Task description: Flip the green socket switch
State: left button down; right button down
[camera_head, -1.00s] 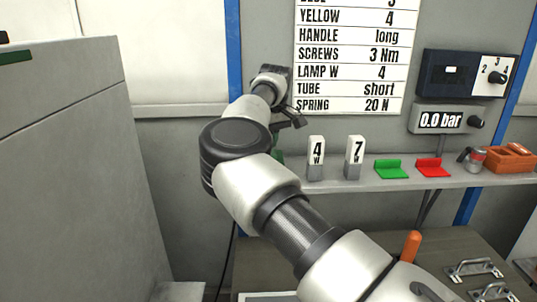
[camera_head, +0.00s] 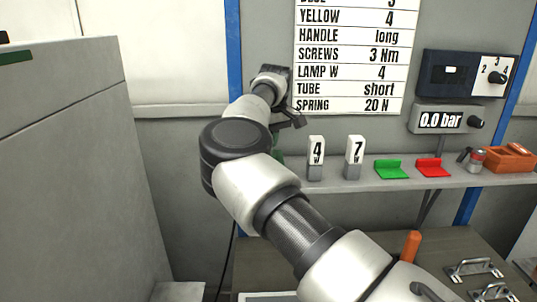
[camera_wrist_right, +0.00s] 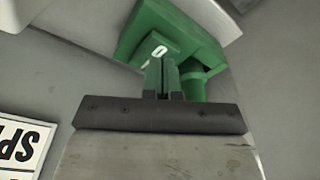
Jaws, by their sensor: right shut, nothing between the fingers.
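The green socket (camera_wrist_right: 198,38) fills the top middle of the right wrist view. Its switch (camera_wrist_right: 152,45) is a green plate that seems tilted and bears a white "0" mark. My right gripper (camera_wrist_right: 164,66) is shut and empty, with its fingertips right at the lower edge of the switch. I cannot tell whether they touch it. In the head view my right arm reaches up from the lower right to the wall and hides most of the socket. My left gripper is not in view.
A shelf (camera_head: 445,181) along the wall holds two lamp blocks marked 4 W (camera_head: 316,158) and 7 W (camera_head: 354,157), a green bracket (camera_head: 391,169) and a red one (camera_head: 432,167). A wall sign (camera_head: 350,60) hangs above. A grey cabinet (camera_head: 75,180) stands at left.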

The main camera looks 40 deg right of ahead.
jog(key=shift+f+b, duration=0.55)
jog(key=shift+f, duration=0.65)
dwell(0.5)
jog(key=shift+r, duration=0.1)
notch_tip(320, 180, up, 7)
jog(key=p, duration=0.6)
dwell(0.4)
